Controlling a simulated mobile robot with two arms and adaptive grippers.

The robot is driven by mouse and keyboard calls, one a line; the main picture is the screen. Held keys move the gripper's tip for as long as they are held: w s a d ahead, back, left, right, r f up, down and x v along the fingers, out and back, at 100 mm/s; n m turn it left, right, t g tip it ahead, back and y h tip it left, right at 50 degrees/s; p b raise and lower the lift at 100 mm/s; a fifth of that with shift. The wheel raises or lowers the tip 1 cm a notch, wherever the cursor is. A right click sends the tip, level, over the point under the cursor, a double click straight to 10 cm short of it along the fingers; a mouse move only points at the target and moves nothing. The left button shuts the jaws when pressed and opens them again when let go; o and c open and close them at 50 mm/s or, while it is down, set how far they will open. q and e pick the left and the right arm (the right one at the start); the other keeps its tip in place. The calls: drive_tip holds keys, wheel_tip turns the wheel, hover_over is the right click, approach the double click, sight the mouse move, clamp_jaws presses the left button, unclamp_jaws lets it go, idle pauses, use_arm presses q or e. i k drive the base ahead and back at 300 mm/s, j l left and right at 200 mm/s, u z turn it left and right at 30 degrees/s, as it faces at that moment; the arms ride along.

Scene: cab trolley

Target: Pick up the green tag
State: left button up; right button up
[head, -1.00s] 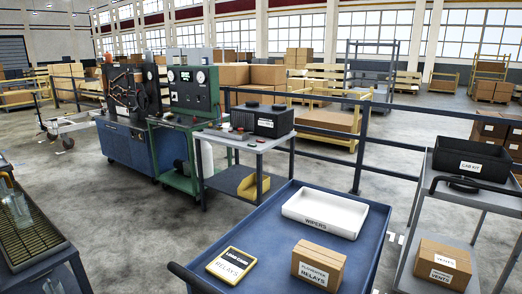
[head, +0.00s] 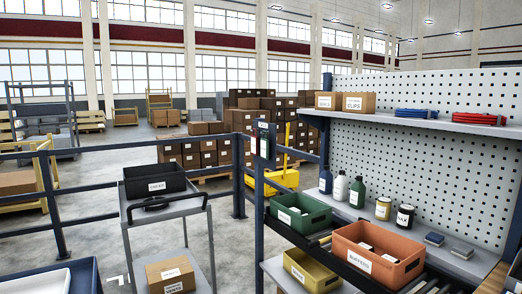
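I cannot make out a green tag for certain in the head view. A small dark board (head: 264,141) hangs on the blue post right of centre, with small pale and coloured pieces on it too small to tell. Neither of my grippers is in view.
A grey trolley (head: 165,216) carries a black bin (head: 155,184) and a cardboard box (head: 171,277). To the right, a pegboard workbench holds a green bin (head: 300,214), an orange bin (head: 378,257), a yellow bin (head: 311,271) and several bottles. Blue railings (head: 90,219) run behind.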

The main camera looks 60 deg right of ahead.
sight(264, 142)
drive_tip(key=z, duration=2.05)
drive_tip(key=i+j, duration=0.1)
drive_tip(key=i, duration=0.35)
